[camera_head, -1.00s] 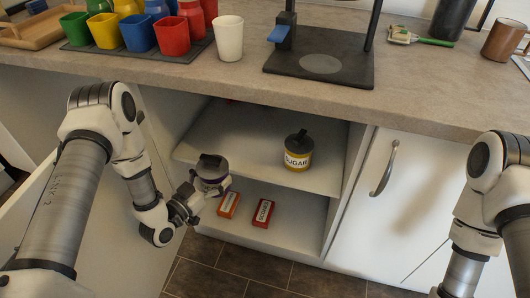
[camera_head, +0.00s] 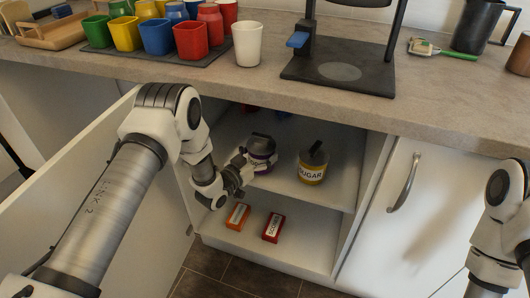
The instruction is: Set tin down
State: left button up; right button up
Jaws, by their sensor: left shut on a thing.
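A tin (camera_head: 262,149) with a dark lid and a purple-and-white body is at the upper shelf (camera_head: 285,186) of the open cabinet. My left gripper (camera_head: 247,169) is shut on the tin from its left side. The tin is upright and left of the yellow sugar tin (camera_head: 313,168), with a small gap between them. I cannot tell whether its base touches the shelf, as the gripper hides part of it. My right arm shows at the right edge, but its gripper is out of view.
An orange box (camera_head: 237,216) and a red box (camera_head: 273,227) lie on the lower shelf. The open cabinet door (camera_head: 120,200) stands left of my left arm. The countertop (camera_head: 230,86) overhangs the shelves. A closed door with a handle (camera_head: 404,184) is at the right.

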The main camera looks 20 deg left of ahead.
pick_arm(q)
jog(key=shift+x, duration=1.05)
jog(key=shift+f+b, duration=0.3)
jog(key=o, duration=1.2)
jog(key=shift+f, duration=0.15)
